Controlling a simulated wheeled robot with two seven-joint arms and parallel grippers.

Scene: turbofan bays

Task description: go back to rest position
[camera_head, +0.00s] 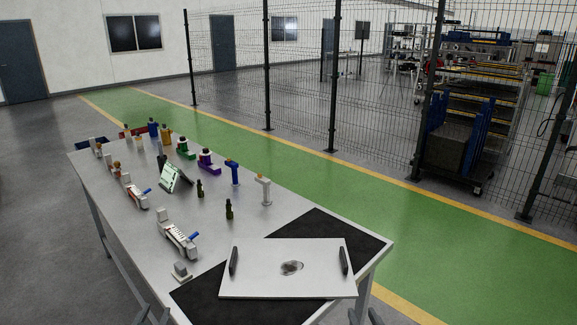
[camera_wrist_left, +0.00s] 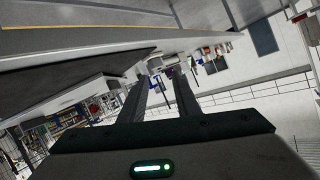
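My left gripper (camera_head: 152,314) shows only its fingertips at the bottom edge of the head view, by the table's near left corner. In the left wrist view its two fingers (camera_wrist_left: 164,76) are apart with nothing between them. My right gripper (camera_head: 364,317) also shows only its fingertips at the bottom edge, in front of the table's near right side. They are apart, with nothing visible between them. A white panel (camera_head: 258,287) with two black handles and a dark patch lies on a black mat (camera_head: 320,225) on the table, apart from both grippers.
The grey table (camera_head: 130,222) carries several tools and bottles, a small tablet (camera_head: 175,177) and a white device (camera_head: 177,240). A wire fence (camera_head: 300,70) stands behind a green walkway (camera_head: 290,165). A trolley (camera_head: 455,150) stands beyond it. The floor left of the table is clear.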

